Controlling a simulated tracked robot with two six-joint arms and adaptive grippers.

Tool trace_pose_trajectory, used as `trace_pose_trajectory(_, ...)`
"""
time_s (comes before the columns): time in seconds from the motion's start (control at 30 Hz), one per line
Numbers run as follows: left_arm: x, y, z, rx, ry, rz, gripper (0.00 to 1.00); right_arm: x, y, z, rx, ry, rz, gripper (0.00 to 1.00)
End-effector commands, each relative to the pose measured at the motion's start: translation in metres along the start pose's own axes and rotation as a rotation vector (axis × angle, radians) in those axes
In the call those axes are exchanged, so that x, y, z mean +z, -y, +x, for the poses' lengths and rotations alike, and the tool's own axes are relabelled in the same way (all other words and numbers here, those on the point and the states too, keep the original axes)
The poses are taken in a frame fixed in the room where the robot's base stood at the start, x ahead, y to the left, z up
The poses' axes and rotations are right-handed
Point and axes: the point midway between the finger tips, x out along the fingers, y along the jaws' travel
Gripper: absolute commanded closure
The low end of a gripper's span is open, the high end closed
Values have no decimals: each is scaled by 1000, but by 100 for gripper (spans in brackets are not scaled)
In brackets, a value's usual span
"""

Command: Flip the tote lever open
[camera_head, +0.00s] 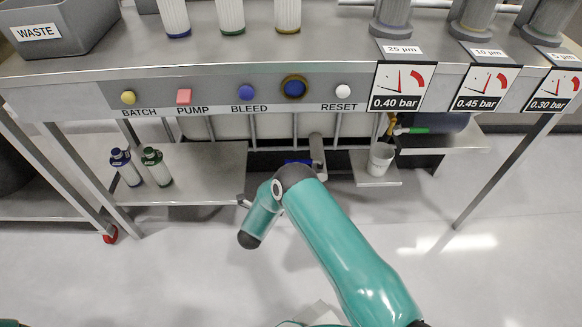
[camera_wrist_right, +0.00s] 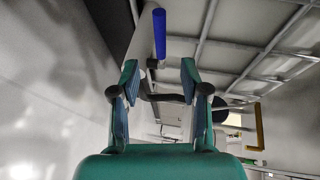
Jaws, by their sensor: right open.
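In the right wrist view, a blue bar (camera_wrist_right: 160,33), apparently the lever's handle, stands beyond my fingertips, with a dark fitting at its near end. My right gripper (camera_wrist_right: 158,75) is open, its two fingers on either side of the line toward the bar. No contact with the bar shows. In the head view, a small blue strip (camera_head: 298,161) shows under the bench, behind my teal right arm; I cannot tell whether it is the same bar. The right fingertips are not clear in the head view, and my left gripper is out of view.
The bench front (camera_head: 220,92) with buttons and gauges overhangs the arm. Two bottles (camera_head: 140,168) stand on the lower shelf (camera_head: 205,165) at left; a white cup (camera_head: 380,158) stands at right. A yellow bracket (camera_wrist_right: 259,128) shows in the wrist view. The floor in front is clear.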

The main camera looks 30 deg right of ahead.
Motion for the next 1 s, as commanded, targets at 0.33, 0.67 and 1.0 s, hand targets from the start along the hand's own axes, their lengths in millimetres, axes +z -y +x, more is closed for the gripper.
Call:
trace_pose_trajectory(0.33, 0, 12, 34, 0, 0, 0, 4, 0, -5, 78, -2, -2, 1, 55)
trace_pose_trajectory(0.67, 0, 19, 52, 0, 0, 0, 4, 1, -2, 124, 0, 2, -2, 55)
trace_pose_trajectory(1.0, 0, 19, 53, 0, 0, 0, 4, 2, -1, 131, 2, 4, -3, 55)
